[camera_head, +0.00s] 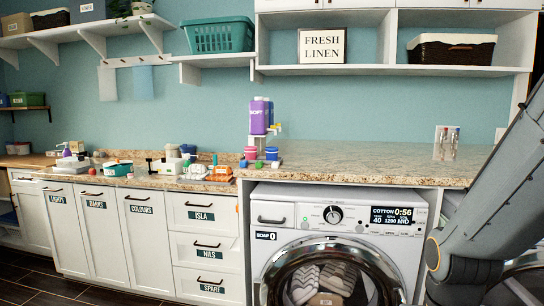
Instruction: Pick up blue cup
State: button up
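A small blue cup (271,153) stands on the granite counter (350,160), near its left end above the washer. A pink-red cup (250,153) stands just left of it. A purple bottle marked "SOFT" (260,116) rises behind and between them, on or against a pale stand. My gripper is not in view. Only grey links of my arm show at the right edge, well to the right of the cup.
Small green and blue blocks lie in front of the cups. The counter to the right is mostly clear as far as a clear holder (446,148). A lower counter at left (150,180) is cluttered. A shelf (390,70) hangs above.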

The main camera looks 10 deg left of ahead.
aim_at(271, 152)
jog(key=u, duration=0.4)
jog(key=k, duration=0.55)
jog(key=u, duration=1)
jog(key=i, duration=1.8)
jog(key=z, duration=1.35)
jog(key=i, duration=0.65)
jog(key=z, duration=0.55)
